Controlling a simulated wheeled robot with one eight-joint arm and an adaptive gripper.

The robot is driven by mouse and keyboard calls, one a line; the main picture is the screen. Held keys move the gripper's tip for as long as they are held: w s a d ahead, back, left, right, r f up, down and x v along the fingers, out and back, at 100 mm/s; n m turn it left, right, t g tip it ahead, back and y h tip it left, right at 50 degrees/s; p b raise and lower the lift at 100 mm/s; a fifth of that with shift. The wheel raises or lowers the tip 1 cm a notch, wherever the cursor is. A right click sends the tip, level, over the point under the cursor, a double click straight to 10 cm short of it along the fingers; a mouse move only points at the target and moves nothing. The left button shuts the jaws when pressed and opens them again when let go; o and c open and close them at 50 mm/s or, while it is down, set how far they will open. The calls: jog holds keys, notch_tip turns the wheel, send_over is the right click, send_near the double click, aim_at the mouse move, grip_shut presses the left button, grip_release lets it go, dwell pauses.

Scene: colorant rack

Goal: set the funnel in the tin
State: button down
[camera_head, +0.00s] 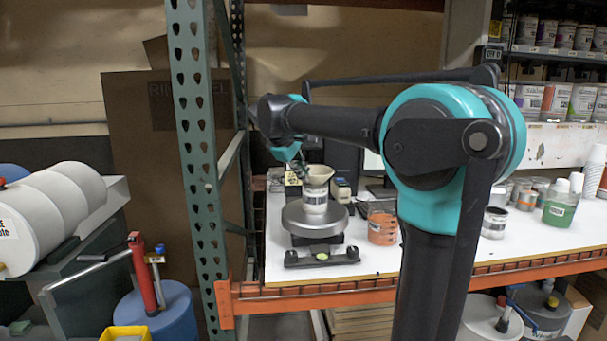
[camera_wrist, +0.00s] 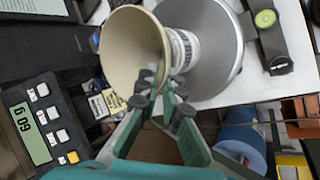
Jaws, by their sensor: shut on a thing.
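The cream funnel (camera_head: 319,174) is at the mouth of the white tin (camera_head: 315,203), with its wide end up. In the wrist view the funnel (camera_wrist: 128,46) has its wide mouth toward the camera, and its narrow end meets the tin (camera_wrist: 184,48). The spout is hidden, so I cannot tell how deep it sits. The tin stands upright on the round grey pan (camera_head: 298,219). My gripper (camera_head: 303,172) reaches in from the left. In the wrist view my gripper's fingertips (camera_wrist: 159,88) are shut on the funnel's near rim.
A beaker of orange liquid (camera_head: 382,228) stands right of the pan. A level bar (camera_head: 322,257) lies before the pan. A green rack post (camera_head: 200,160) rises at left. A display (camera_wrist: 38,130) shows in the wrist view.

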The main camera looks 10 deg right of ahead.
jog(key=shift+f, duration=0.5)
jog(key=c, duration=1.7)
grip_release()
jog(key=v, duration=1.3)
jog(key=shift+w+d+r, duration=0.15)
jog(key=shift+d+r, duration=0.05)
